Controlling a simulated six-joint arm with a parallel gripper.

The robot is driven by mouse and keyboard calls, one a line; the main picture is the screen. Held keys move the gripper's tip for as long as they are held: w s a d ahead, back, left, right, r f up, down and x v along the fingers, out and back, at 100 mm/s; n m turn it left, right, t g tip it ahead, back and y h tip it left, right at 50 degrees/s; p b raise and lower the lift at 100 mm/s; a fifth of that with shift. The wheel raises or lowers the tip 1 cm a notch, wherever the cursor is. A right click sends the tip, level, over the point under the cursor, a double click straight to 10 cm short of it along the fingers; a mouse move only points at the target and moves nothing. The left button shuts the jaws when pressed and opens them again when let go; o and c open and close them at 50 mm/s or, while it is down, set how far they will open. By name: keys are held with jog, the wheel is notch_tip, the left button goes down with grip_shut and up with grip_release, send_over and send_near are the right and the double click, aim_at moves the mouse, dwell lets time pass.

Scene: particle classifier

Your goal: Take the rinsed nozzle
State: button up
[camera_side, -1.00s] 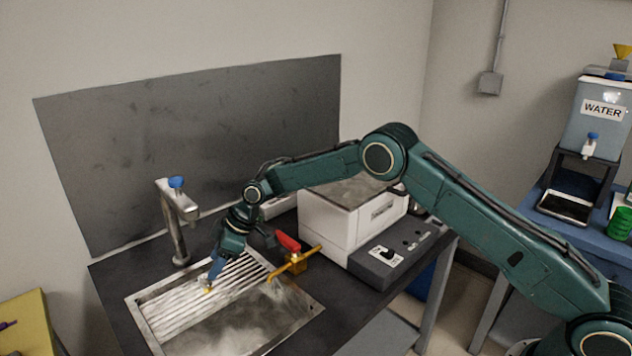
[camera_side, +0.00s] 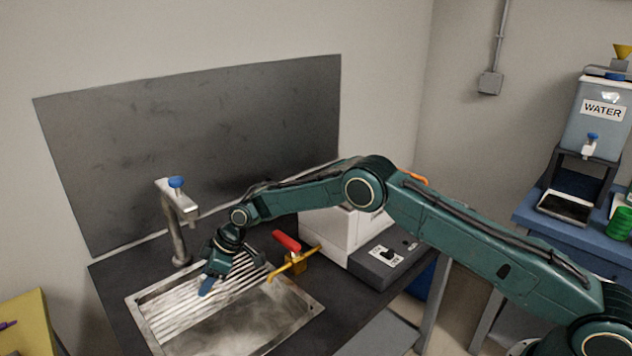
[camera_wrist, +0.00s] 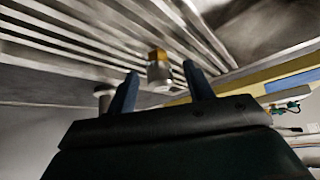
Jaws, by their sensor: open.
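The nozzle (camera_wrist: 158,72), a small silver piece with a brass-coloured end, shows in the wrist view on the ribbed drainboard (camera_wrist: 85,48). My gripper (camera_wrist: 161,71) is open, with its two blue fingers on either side of the nozzle and a visible gap to each. The nozzle appears just at or beyond the fingertips; exact depth is unclear. In the side view, my gripper (camera_side: 207,287) is low over the drainboard at the left of the steel sink (camera_side: 310,312), and it hides the nozzle.
The sink tap (camera_side: 176,225) with a blue knob stands close behind my gripper. A brass valve with a red handle (camera_side: 287,241) is at the sink's right edge. A white box machine (camera_side: 330,235) stands further right. A yellow surface (camera_side: 30,320) is at the far left.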

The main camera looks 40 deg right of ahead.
jog(key=shift+w+a+f, duration=0.1)
jog(key=shift+a+f, duration=0.1)
jog(key=shift+f, duration=0.2)
grip_shut()
dwell(0.4)
jog(key=shift+r, duration=0.2)
jog(key=shift+r, duration=1.55)
jog(key=s, duration=1.8)
